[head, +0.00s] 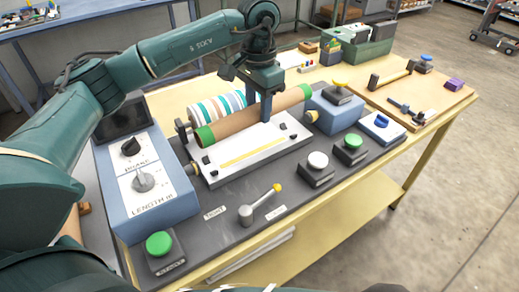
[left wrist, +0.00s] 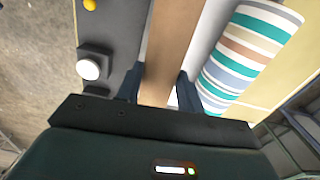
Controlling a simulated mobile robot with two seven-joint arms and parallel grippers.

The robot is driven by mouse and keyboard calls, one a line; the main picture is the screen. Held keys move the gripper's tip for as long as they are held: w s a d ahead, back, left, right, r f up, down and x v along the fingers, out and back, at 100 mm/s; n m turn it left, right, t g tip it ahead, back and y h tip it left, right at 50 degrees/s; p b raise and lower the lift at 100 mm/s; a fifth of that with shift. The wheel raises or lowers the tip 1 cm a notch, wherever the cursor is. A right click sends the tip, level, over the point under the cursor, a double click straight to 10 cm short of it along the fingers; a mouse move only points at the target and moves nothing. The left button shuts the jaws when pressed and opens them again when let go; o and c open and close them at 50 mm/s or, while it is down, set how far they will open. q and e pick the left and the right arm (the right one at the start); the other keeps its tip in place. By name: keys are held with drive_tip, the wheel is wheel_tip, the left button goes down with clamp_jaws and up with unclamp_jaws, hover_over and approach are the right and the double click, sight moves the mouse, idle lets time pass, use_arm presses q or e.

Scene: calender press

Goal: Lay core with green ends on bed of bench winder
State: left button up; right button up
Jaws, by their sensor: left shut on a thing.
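The core with green ends (head: 240,122) is a brown tube with a green band at each end. In the head view it lies slantwise along the back edge of the bench winder's bed (head: 236,165), a pale plate with a yellow strip. I cannot tell whether it touches the bed. My left gripper (head: 266,112) comes down from above and is shut on the core near its middle. In the left wrist view the brown core (left wrist: 172,45) passes between the two fingers (left wrist: 158,88); its green ends are out of that view. My right gripper is not in view.
A striped roll (head: 214,106) lies just behind the core. A blue control box (head: 150,180) stands left and another blue block (head: 335,110) right. A lever (head: 258,206) and several push buttons line the front. A wooden board with tools (head: 415,95) lies at the right.

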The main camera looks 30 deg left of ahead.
sight(258, 146)
use_arm(q)
drive_tip(key=shift+w+a+r, duration=0.2)
drive_tip(key=shift+w+r, duration=0.05)
drive_tip(key=shift+w, duration=0.1)
drive_tip(key=shift+a+f+m, duration=0.1)
drive_tip(key=shift+m, duration=0.2)
wheel_tip(258, 146, down, 10)
drive_tip(key=shift+w+r+p, duration=0.15)
drive_tip(key=shift+r+p, duration=0.1)
drive_tip(key=shift+p, duration=0.2)
drive_tip(key=shift+f+b, duration=0.25)
drive_tip(key=shift+b, duration=0.05)
drive_tip(key=o, duration=1)
drive_tip(key=shift+r, duration=0.1)
